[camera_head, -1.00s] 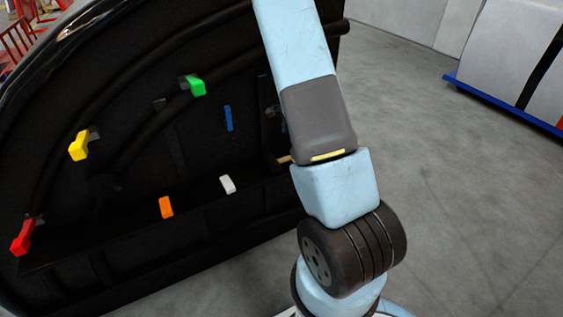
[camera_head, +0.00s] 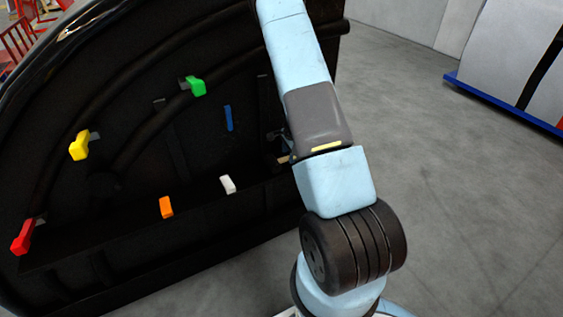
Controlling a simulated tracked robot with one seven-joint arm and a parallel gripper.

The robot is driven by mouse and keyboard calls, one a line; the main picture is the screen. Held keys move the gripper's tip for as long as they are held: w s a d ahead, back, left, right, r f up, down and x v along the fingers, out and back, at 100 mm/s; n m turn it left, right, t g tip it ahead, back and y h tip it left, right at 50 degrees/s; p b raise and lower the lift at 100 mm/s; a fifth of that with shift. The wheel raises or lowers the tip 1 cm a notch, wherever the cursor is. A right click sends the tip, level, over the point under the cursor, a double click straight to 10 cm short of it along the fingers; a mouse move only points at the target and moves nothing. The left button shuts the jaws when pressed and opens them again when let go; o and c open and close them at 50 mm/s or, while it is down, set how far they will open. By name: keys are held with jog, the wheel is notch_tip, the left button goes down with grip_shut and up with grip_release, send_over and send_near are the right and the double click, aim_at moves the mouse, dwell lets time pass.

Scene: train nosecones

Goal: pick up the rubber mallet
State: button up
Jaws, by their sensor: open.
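A short tan piece (camera_head: 283,159), which looks like part of the rubber mallet's wooden handle, shows just left of my arm, at the right part of the black nosecone's inside. The rest of the mallet is hidden behind my arm or lost in the dark. My gripper (camera_head: 276,137) is mostly hidden behind my arm; a small dark part of it shows just above the tan piece. It is open. I cannot tell whether it touches the handle.
The black nosecone (camera_head: 130,245) fills the left side. Colored blocks sit on it: red (camera_head: 22,238), yellow (camera_head: 79,146), green (camera_head: 196,86), blue (camera_head: 228,118), orange (camera_head: 166,207) and white (camera_head: 228,184). Clear grey floor (camera_head: 470,220) lies to the right, with a blue-edged stand (camera_head: 500,105) beyond.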

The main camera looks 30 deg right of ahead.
jog(key=shift+w+f, duration=0.2)
jog(key=shift+f, duration=0.95)
grip_shut()
